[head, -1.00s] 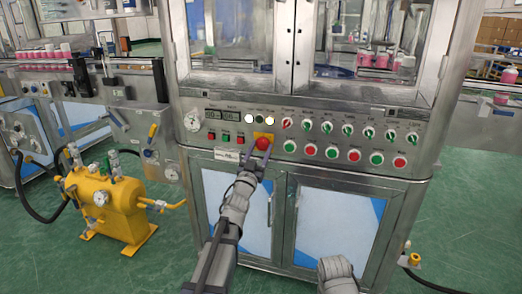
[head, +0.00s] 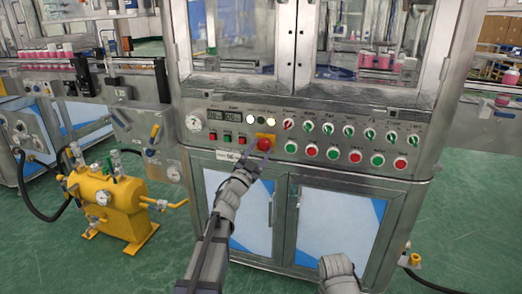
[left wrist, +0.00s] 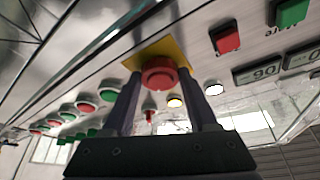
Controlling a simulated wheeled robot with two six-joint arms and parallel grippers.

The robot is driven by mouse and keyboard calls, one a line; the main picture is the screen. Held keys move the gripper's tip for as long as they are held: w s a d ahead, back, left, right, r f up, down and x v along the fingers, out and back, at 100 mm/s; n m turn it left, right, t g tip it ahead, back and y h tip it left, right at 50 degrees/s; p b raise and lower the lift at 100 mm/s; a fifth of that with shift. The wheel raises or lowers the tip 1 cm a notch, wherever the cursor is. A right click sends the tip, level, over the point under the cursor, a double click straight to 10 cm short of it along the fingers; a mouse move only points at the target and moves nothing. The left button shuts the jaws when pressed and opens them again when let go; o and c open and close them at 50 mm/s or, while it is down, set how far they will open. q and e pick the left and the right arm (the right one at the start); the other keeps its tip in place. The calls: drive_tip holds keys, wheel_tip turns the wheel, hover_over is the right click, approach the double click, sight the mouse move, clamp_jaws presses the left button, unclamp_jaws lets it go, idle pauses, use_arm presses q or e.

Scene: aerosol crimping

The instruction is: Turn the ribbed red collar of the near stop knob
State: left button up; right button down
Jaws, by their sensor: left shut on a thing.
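The red stop knob (head: 264,144) sits on a yellow square plate on the front control panel. It also shows in the left wrist view (left wrist: 160,72), between my fingers, with a thick red rim around its face. My left gripper (head: 261,149) is at the knob, one finger on each side, shut on its red collar. The ribs of the collar are too small to make out. My right gripper is out of view; only a grey part of my right arm shows at the bottom.
Red and green push buttons (head: 332,152) and selector switches (head: 328,127) line the panel to the right. Small displays, rocker buttons and a gauge (head: 193,123) lie to the left. A yellow tank (head: 108,203) stands at lower left. Cabinet doors (head: 336,227) are below.

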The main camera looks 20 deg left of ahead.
use_arm(q)
drive_tip(key=o, duration=1.4)
drive_tip(key=b+v, duration=0.2)
drive_tip(key=v, duration=0.5)
drive_tip(key=shift+s+f+b, duration=0.15)
drive_tip(key=shift+s+b, duration=0.2)
